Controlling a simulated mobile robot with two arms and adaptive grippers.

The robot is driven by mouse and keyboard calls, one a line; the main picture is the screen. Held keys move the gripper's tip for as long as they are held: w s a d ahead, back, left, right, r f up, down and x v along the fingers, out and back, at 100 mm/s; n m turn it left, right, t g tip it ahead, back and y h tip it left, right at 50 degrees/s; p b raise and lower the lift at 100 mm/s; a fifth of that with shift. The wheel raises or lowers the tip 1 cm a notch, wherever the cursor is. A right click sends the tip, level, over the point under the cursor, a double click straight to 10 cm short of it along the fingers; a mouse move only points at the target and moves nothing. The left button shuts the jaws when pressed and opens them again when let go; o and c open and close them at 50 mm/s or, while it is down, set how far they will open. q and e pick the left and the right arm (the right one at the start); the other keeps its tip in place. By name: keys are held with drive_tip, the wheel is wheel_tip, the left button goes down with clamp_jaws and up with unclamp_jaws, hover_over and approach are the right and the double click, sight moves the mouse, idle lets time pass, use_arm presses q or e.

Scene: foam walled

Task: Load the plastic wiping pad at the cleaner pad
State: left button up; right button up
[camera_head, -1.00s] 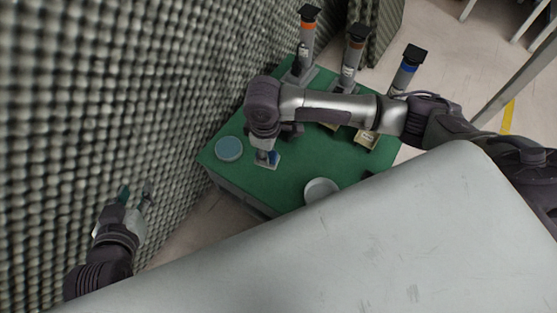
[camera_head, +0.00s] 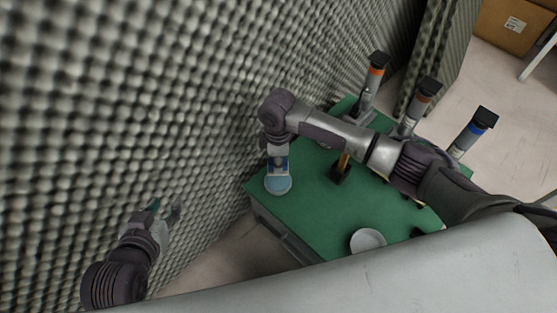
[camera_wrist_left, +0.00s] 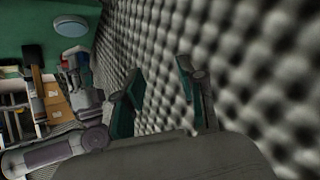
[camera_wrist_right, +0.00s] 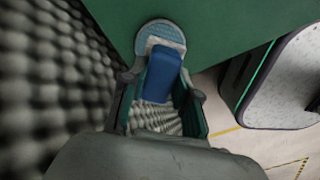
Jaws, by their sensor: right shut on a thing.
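The plastic wiping pad has a blue block (camera_wrist_right: 160,75) and a pale plate at its far end. My right gripper (camera_head: 277,163) is shut on it, with the blue block between the fingers in the right wrist view. The cleaner pad is a round light-blue disc (camera_head: 278,186) near the left corner of the green table, also in the left wrist view (camera_wrist_left: 71,27). The wiping pad is at its edge and overlaps it in the right wrist view (camera_wrist_right: 167,30); contact cannot be told. My left gripper (camera_head: 165,208) is open and empty beside the foam wall.
Foam wall (camera_head: 120,100) rises close along the table's left side. A white round dish (camera_head: 367,240) stands near the front of the green table (camera_head: 310,215). A dark tool with an orange handle (camera_head: 341,170) and several bottles, one blue-banded (camera_head: 474,132), stand behind. The table's front-middle is clear.

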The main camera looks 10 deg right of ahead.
drive_tip(key=shift+f+b, duration=0.65)
drive_tip(key=shift+b, duration=0.05)
use_arm(q)
drive_tip(key=w+d+r+t+h+b, duration=0.1)
drive_tip(key=w+r+t, duration=0.1)
drive_tip(key=r+t, duration=0.25)
drive_tip(key=w+d+r+t+h+b, duration=0.1)
drive_tip(key=w+d+r+t, duration=0.15)
drive_tip(key=r, duration=0.35)
use_arm(e)
drive_tip(key=shift+f, duration=0.65)
drive_tip(key=shift+f+b, duration=0.35)
drive_tip(key=shift+f, duration=0.2)
drive_tip(key=shift+f+b, duration=0.6)
drive_tip(key=shift+b, duration=0.15)
use_arm(q)
drive_tip(key=s+r+t+h, duration=0.3)
drive_tip(key=s+r+t, duration=0.2)
drive_tip(key=r+t, duration=0.3)
drive_tip(key=shift+s+a+r+m+t, duration=0.3)
drive_tip(key=shift+s+r+t, duration=0.1)
drive_tip(key=shift+r, duration=1.35)
use_arm(e)
drive_tip(key=shift+f, duration=0.1)
